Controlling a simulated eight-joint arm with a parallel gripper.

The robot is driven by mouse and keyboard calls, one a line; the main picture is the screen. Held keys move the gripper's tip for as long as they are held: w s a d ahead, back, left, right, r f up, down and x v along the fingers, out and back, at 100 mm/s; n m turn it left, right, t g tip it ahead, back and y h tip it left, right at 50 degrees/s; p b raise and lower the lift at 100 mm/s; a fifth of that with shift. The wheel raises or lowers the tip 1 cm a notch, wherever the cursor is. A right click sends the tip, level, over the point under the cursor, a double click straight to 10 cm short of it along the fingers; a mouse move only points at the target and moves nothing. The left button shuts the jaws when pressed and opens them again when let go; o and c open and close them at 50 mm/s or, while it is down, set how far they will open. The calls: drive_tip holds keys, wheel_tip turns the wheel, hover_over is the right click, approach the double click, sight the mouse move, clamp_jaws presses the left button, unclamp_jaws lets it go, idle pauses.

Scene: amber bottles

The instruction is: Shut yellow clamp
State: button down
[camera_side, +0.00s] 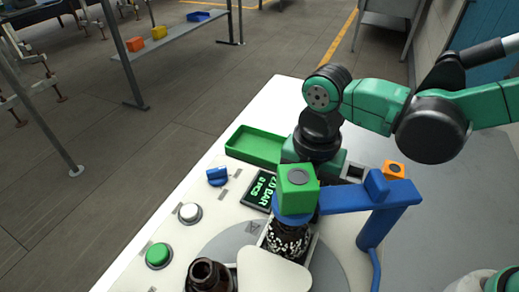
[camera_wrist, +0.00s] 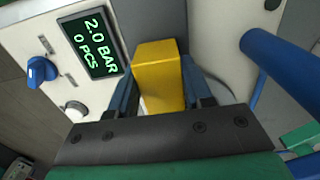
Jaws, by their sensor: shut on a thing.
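In the wrist view a yellow block (camera_wrist: 159,85), which I take for the yellow clamp's handle, stands between the blue fingers of my gripper (camera_wrist: 159,66). The fingers are shut on it, one on each side. Whether the clamp itself is open or shut does not show. In the side view the lower part of my arm is behind a green cube (camera_side: 297,185), and the yellow block and my fingertips are hidden there.
A blue bracket (camera_side: 365,195) carries the green cube above a filled amber bottle (camera_side: 288,238). An open amber bottle (camera_side: 210,274) stands at the front. A green tray (camera_side: 253,145), a display (camera_side: 261,190), a blue knob (camera_side: 217,176) and a green button (camera_side: 158,255) are on the left.

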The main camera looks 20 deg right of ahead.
drive_tip(key=shift+s+a, duration=0.35)
drive_tip(key=shift+c, duration=1.8)
unclamp_jaws()
drive_tip(key=shift+r, duration=2.8)
drive_tip(key=shift+d, duration=0.1)
